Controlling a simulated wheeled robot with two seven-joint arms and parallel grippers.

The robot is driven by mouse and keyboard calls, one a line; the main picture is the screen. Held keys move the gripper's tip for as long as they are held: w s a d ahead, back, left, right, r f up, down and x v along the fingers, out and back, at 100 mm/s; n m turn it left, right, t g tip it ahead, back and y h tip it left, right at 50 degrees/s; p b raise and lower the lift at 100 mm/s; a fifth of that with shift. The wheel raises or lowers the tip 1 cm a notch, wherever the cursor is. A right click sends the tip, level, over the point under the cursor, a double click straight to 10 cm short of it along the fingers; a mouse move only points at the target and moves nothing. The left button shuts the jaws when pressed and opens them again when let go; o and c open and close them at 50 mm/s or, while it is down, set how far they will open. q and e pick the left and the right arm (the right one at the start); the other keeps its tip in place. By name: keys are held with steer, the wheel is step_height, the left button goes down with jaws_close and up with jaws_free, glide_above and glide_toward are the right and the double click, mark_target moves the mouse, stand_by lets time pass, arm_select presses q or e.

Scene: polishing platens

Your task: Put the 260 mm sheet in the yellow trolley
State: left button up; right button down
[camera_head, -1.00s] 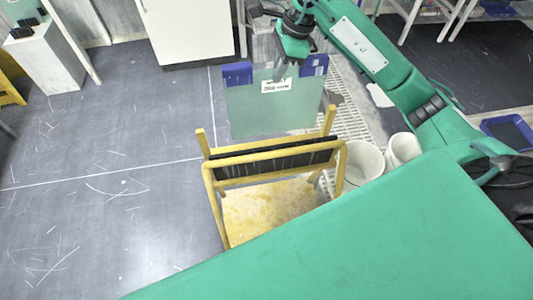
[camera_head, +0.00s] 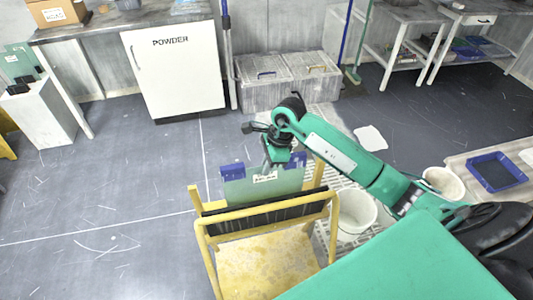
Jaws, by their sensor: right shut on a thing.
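The sheet (camera_head: 240,192) is a pale green, see-through pane with blue pieces at its upper corners and a white label near its top edge. My right gripper (camera_head: 268,168) is shut on its top edge and holds it upright. The yellow trolley (camera_head: 262,266) stands in front of me, with a black slotted rack (camera_head: 268,219) across it. The sheet's lower part is hidden behind the rack and the trolley's rail. I cannot tell whether its bottom edge sits in the rack or hangs free. My left gripper is out of view.
White buckets (camera_head: 355,216) stand close to the trolley's right, by my right arm. A white POWDER cabinet (camera_head: 174,68) and grey bins (camera_head: 288,82) stand at the back. A blue tray (camera_head: 497,172) lies far right. The floor to the left is clear.

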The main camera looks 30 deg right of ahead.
mark_target(265, 190)
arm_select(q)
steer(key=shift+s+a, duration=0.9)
arm_select(e)
step_height(265, 190, down, 4)
steer(key=shift+f, duration=0.25)
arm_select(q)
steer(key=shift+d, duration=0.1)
